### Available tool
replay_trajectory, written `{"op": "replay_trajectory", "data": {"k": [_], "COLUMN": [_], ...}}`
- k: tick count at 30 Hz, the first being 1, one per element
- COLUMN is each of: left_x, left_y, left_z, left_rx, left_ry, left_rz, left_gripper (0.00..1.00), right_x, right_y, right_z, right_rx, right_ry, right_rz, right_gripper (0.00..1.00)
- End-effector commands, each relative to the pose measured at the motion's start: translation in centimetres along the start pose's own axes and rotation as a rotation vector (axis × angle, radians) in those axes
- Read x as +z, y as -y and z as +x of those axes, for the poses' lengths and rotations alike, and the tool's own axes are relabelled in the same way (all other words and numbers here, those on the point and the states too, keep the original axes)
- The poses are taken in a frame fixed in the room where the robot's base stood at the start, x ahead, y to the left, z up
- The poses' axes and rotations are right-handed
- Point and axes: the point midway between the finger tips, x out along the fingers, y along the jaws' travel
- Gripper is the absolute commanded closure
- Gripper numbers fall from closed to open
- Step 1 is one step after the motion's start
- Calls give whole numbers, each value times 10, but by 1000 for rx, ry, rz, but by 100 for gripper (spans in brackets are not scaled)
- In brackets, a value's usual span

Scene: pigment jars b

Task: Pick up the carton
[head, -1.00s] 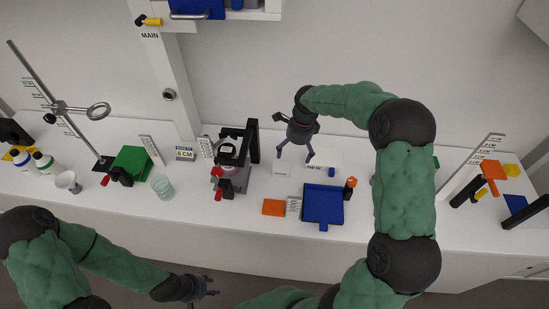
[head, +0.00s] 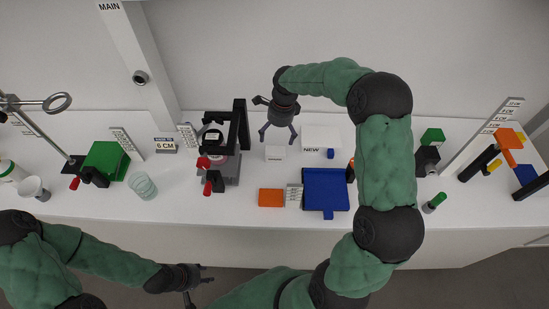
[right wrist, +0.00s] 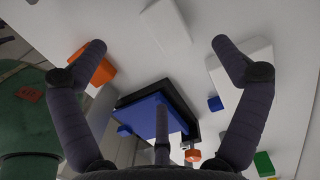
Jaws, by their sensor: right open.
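Two white boxes lie near my right gripper: a small one (head: 275,154) and a larger one marked NEW (head: 322,138). I cannot tell for sure which is the carton. My right gripper (head: 279,139) is open and empty, just behind and above the small white box in the head view. In the right wrist view, the small white box (right wrist: 166,24) shows beyond the gap between the open fingers (right wrist: 153,45). The larger white box (right wrist: 240,72) is partly hidden behind the right-hand finger. My left gripper (head: 204,277) hangs in front of the bench; its fingers are too small to judge.
A blue tray (head: 326,188) and an orange block (head: 271,197) lie nearer the front edge. A black stand (head: 241,125) with a grey base is to the left. A green box (head: 105,160) and a glass (head: 143,186) are further left.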

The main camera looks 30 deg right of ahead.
Motion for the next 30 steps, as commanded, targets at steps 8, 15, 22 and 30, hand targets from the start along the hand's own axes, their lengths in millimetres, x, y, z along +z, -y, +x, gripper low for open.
{"op": "replay_trajectory", "data": {"k": [8, 15, 22, 30], "left_x": [0, 0, -1, -1], "left_y": [3, 4, 5, 6], "left_z": [9, 12, 13, 17], "left_rx": [0, 0, 0, 0], "left_ry": [0, 0, 0, 0], "left_rz": [0, 0, 0, 0], "left_gripper": [60, 60, 60, 60], "right_x": [-1, -2, -3, -8], "right_y": [0, 0, 0, -3], "right_z": [21, 55, 70, 105], "right_rx": [1, 2, 0, 3], "right_ry": [0, 0, 0, 0], "right_rz": [0, 0, 0, 0], "right_gripper": [3, 3, 3, 3]}}
